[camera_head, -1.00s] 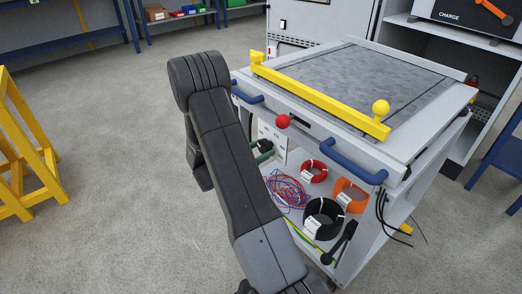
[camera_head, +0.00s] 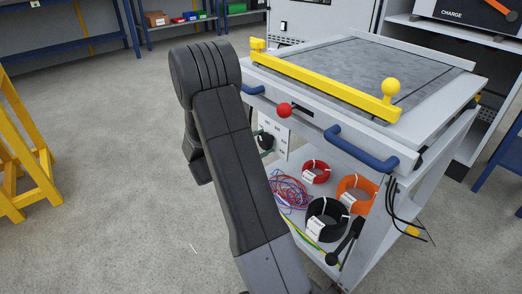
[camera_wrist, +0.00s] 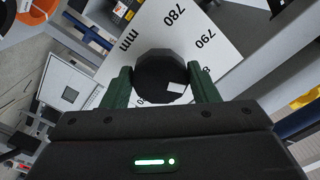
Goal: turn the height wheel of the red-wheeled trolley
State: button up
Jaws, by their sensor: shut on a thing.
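The trolley (camera_head: 443,108) stands at the right in the head view, with a grey top, a yellow bar and a red ball knob (camera_head: 284,110) on its front. A black round wheel (camera_wrist: 162,72) sits in front of a white plate (camera_wrist: 205,50) marked 780 and 790 mm. In the head view the wheel (camera_head: 265,141) shows small beside my arm. My gripper (camera_wrist: 163,84) has its green fingers on either side of the wheel and is shut on it. My arm hides most of the gripper in the head view.
Blue handles (camera_head: 362,150) stick out from the trolley's front. Its lower shelf holds red, orange and black cable coils (camera_head: 326,219) and loose wires. A yellow stand (camera_head: 30,165) is at the left. The grey floor between is clear.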

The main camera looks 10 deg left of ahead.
jog(key=m+b, duration=0.2)
jog(key=m, duration=0.2)
jog(key=shift+m, duration=0.3)
jog(key=m, duration=0.5)
jog(key=shift+m, duration=0.3)
jog(key=o, duration=1)
jog(key=shift+r, duration=0.1)
jog(key=shift+s+a, duration=0.1)
jog(key=shift+a, duration=0.05)
jog(key=p+v, duration=0.3)
jog(key=v, duration=1)
jog(key=shift+s+a+p, duration=0.15)
jog(key=shift+s+p, duration=0.05)
jog(key=shift+p, duration=0.15)
